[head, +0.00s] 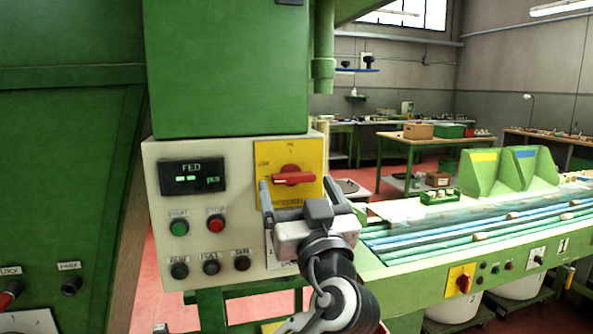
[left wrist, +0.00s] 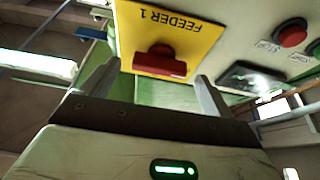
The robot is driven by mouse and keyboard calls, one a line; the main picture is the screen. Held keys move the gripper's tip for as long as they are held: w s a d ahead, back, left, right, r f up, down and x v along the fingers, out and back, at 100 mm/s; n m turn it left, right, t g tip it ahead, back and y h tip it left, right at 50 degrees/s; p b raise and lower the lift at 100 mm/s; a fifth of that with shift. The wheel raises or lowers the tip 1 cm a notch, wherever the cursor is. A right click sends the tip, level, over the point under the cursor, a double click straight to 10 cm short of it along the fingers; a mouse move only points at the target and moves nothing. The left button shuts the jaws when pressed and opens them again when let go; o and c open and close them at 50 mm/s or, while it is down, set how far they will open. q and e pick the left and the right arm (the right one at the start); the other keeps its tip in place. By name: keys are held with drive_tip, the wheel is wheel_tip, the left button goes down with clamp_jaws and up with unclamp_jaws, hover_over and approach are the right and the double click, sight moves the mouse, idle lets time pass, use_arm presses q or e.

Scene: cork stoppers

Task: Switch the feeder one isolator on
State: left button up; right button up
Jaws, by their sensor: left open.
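The feeder one isolator is a red rotary handle (head: 293,178) on a yellow plate (head: 309,155) at the right of a cream control panel. Its handle lies about level in the head view, with small marks at the plate's left and top. In the left wrist view the plate (left wrist: 187,35) reads FEEDER 1, upside down, and the red handle (left wrist: 160,62) shows between the fingers. My left gripper (head: 296,183) is open in front of the isolator, one finger to each side of the handle. The fingers look apart from it. My right gripper is out of view.
The cream panel (head: 150,200) also has a lit display (head: 193,177) and several push buttons. A second red switch on yellow (head: 461,282) sits on the conveyor front (head: 410,285). A large green machine body stands left and above.

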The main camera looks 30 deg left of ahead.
use_arm(q)
drive_tip(key=shift+x, duration=1)
drive_tip(key=c, duration=1)
